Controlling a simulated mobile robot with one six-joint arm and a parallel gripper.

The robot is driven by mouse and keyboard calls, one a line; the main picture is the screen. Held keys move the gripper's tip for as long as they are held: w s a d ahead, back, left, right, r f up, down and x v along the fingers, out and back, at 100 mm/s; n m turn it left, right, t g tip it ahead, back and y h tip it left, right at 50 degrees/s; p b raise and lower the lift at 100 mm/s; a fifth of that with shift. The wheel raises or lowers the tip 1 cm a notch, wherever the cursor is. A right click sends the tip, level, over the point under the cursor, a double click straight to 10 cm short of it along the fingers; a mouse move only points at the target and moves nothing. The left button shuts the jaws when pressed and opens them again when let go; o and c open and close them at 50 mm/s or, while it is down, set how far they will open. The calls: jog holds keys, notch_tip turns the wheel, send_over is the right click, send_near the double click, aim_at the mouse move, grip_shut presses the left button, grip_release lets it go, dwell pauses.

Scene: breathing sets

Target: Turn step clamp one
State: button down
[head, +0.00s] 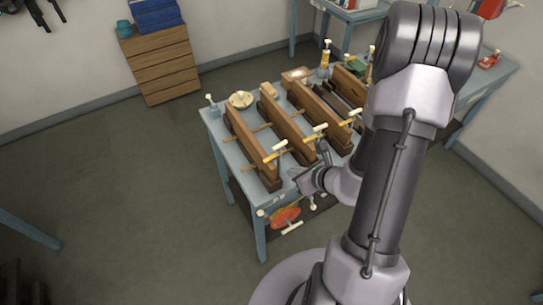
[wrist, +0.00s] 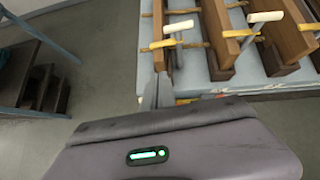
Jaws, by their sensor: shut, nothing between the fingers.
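Several brown wooden clamp bodies stand side by side on the blue workbench (head: 209,120). Pale-handled clamp screws with yellow-brown bars cross them. The left front clamp handle (head: 276,148) lies toward the bench's near edge. In the wrist view a white clamp handle (wrist: 178,27) and its yellow bar (wrist: 163,45) are just beyond my fingers. I cannot tell which clamp is number one. My gripper (wrist: 157,88) is shut and empty, its thin grey fingers pointing at the bench edge near the clamps. Contact with a clamp is not clear.
A wooden drawer cabinet (head: 163,65) stands against the back wall. An orange-red disc (head: 286,217) and more pale handles are at the bench's near side. A second blue table (head: 487,85) is at right.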

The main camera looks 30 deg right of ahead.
aim_at(267, 160)
jog(key=x, duration=0.8)
jog(key=shift+s, duration=0.1)
jog(key=w, duration=0.3)
jog(key=shift+w+a+f+p, duration=0.1)
jog(key=shift+w+a+p, duration=0.1)
jog(key=shift+p, duration=0.1)
jog(key=shift+w+a, duration=0.1)
jog(key=shift+w, duration=0.3)
jog(key=shift+w+a+f+b, duration=0.1)
jog(key=shift+w+a+b, duration=0.1)
jog(key=shift+w+b, duration=0.25)
jog(key=shift+w+a+f+b, duration=0.1)
jog(key=shift+w+a+b, duration=0.05)
jog(key=shift+w+b, duration=0.35)
jog(key=shift+s+r, duration=0.2)
